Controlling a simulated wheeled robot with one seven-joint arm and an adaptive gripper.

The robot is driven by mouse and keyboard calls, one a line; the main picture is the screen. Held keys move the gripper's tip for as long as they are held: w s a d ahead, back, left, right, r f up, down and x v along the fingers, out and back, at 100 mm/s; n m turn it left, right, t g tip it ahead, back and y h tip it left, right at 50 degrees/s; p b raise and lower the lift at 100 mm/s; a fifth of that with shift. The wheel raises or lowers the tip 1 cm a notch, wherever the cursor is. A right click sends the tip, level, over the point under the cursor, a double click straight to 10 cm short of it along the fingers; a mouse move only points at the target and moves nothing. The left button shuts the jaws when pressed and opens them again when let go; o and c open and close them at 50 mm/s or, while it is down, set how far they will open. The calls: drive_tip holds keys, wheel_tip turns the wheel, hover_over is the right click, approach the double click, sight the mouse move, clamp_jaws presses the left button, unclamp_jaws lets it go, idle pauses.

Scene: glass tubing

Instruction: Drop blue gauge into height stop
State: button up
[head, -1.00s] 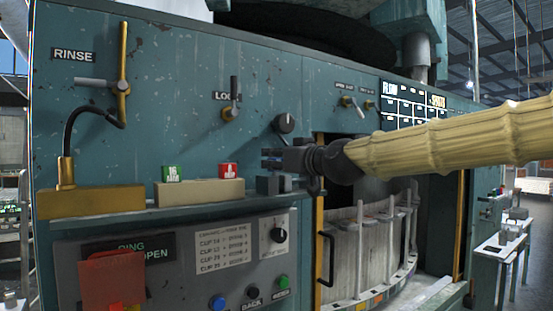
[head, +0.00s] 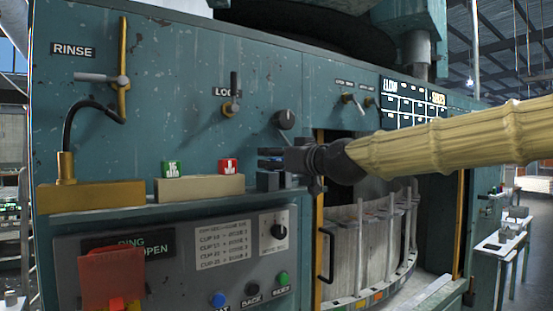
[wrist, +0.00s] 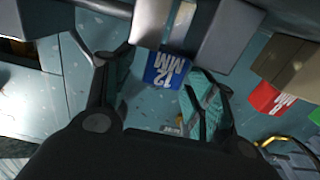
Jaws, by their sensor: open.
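The blue gauge (wrist: 167,68), marked 12 MM, shows in the wrist view between my fingers, by the gap between two grey blocks. I take these blocks for the height stop (wrist: 228,35); in the head view it is the dark grey block (head: 270,182) at the shelf's right end. My gripper (head: 266,157) is just above that block in the head view. In the wrist view my gripper (wrist: 160,82) is open, with a finger on either side of the gauge. I cannot tell whether the gauge is seated in the stop. The gauge is not clearly visible in the head view.
A green gauge (head: 173,169) and a red gauge (head: 229,166) stand on a tan block (head: 200,187) left of the stop. A knob (head: 286,119) and a lever (head: 233,94) stick out of the panel above. An open bay with white tubes (head: 365,245) is at right.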

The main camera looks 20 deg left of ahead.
drive_tip(key=v, duration=1.1)
drive_tip(key=shift+s+d, duration=0.25)
drive_tip(key=shift+d, duration=0.05)
